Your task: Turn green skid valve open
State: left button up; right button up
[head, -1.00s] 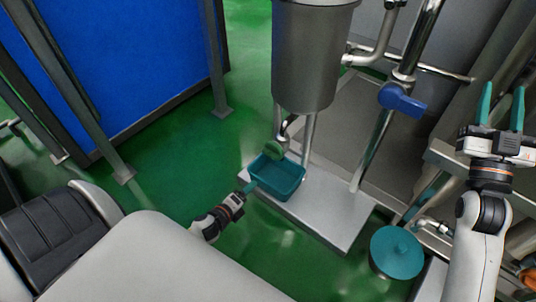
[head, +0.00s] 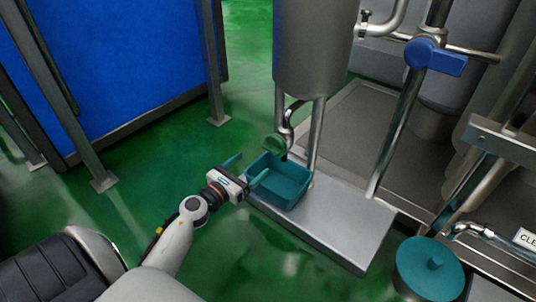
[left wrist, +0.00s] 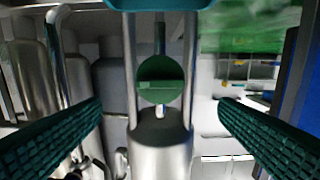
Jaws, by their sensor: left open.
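The green skid valve (head: 276,144) has a round green handle and sits on the pipe below the steel tank (head: 313,45), just above the back edge of a teal bin (head: 290,190). In the left wrist view the green valve (left wrist: 160,80) is near the middle, its disc crossed by a raised bar. My left gripper (head: 246,168) is open and empty, in front of and to the left of the valve, beside the bin. Its two ridged fingers stand wide on either side of the valve in the wrist view, apart from it. My right gripper is out of view.
A blue-handled valve (head: 435,57) is on a pipe at the upper right. A teal lidded pot (head: 430,270) is at the lower right. Green floor (head: 150,165) is open to the left.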

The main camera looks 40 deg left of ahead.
aim_at(269, 149)
pick_arm(q)
jog(key=w, duration=0.6)
jog(key=w+b, duration=0.1)
jog(key=w, duration=0.2)
jog(key=shift+w+d, duration=0.1)
jog(key=shift+d, duration=0.25)
jog(key=shift+c, duration=0.5)
jog(key=c, duration=0.7)
jog(key=shift+c, duration=0.2)
